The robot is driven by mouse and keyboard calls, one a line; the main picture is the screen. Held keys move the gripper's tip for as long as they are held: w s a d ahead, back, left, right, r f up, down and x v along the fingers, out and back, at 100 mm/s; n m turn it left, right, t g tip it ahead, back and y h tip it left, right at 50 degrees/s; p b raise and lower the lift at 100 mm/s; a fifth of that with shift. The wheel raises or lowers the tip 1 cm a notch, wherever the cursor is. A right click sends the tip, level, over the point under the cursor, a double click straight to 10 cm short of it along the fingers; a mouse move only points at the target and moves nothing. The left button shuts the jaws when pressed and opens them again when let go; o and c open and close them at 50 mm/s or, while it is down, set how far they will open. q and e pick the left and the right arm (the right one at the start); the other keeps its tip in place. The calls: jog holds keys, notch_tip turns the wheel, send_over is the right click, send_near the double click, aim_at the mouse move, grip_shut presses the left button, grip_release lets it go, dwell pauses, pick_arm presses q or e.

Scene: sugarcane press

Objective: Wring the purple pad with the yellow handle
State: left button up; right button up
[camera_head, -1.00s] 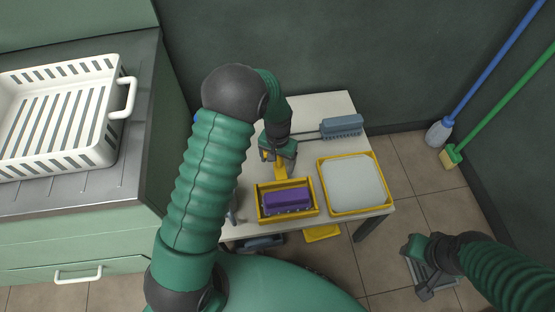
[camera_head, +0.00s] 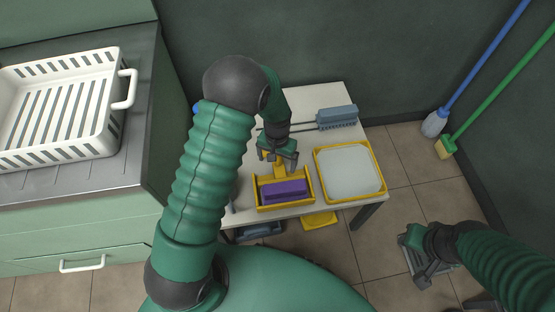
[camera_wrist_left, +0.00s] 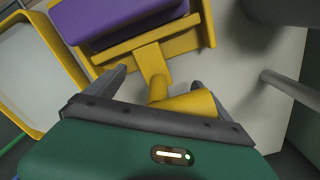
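The purple pad (camera_head: 284,190) lies in a yellow wringer frame (camera_head: 262,207) on the small white table. It also shows at the top of the left wrist view (camera_wrist_left: 115,18). The yellow handle (camera_wrist_left: 180,103) stands on the far side of the frame, joined to it by a yellow bracket. My left gripper (camera_head: 277,158) is at the handle. In the left wrist view its two fingers (camera_wrist_left: 155,85) are spread wide, with part of the handle between them. My right gripper (camera_head: 428,262) hangs at the lower right, away from the table; its finger gap is unclear.
A yellow-rimmed tray (camera_head: 350,198) sits right of the wringer. A blue-grey brush-like head (camera_head: 337,117) lies behind it. A white slatted basket (camera_head: 60,110) stands on the left counter. Blue (camera_head: 435,122) and green (camera_head: 446,148) brooms lean at right.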

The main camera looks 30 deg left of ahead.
pick_arm(q)
jog(key=shift+s, duration=0.1)
notch_tip(320, 180, up, 17)
jog(key=p, duration=0.6)
jog(key=shift+f, duration=0.15)
jog(key=s+d+r+t+p, duration=0.1)
jog(key=s+d+r, duration=0.15)
jog(key=s, duration=0.45)
jog(key=s+d+r+t, duration=0.1)
jog(key=s+r+t, duration=0.15)
jog(key=s, duration=0.45)
notch_tip(320, 180, up, 23)
jog(key=w+p, duration=0.1)
jog(key=p, duration=2.1)
jog(key=shift+f+m+g, duration=0.15)
jog(key=shift+m+g, duration=0.15)
jog(key=shift+g, duration=0.15)
